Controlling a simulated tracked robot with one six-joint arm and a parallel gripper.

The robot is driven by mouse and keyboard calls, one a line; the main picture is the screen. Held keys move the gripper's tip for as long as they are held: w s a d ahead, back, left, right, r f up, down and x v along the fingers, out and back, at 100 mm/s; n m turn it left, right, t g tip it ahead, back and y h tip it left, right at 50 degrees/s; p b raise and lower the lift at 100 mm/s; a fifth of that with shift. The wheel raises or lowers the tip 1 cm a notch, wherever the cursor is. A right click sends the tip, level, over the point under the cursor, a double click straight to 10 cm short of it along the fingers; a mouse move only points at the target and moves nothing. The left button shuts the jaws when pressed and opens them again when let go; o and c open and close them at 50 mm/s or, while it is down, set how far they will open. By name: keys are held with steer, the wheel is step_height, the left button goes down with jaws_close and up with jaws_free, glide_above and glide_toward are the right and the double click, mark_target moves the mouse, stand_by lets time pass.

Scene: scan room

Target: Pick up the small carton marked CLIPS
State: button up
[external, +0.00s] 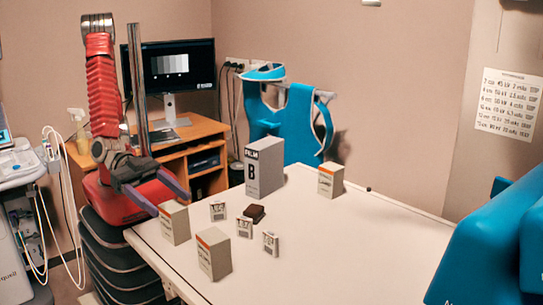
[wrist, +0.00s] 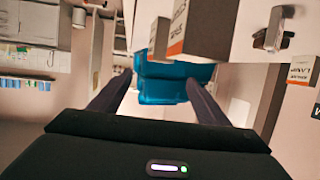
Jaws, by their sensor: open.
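I cannot read the CLIPS marking on any carton. Three small pale cartons with dark print stand on the table: one (external: 217,211) at the back left, one (external: 244,227) in the middle, one (external: 270,243) nearer the front. Three larger beige cartons with orange bands also stand there: one at the left edge (external: 174,223), one at the front (external: 214,254), one at the back right (external: 331,181). My gripper (external: 170,203) is open and empty, just above the left-edge carton. Its two fingers also show apart in the wrist view (wrist: 158,80).
The white table (external: 350,240) is clear on its right side. A wooden desk (external: 190,128) holds a monitor (external: 180,68).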

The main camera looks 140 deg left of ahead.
steer(key=shift+w, duration=0.1)
glide_toward(207, 233)
steer(key=shift+x, duration=2)
steer(key=shift+x, duration=2.6)
steer(key=shift+c, duration=0.2)
steer(key=c, duration=1.5)
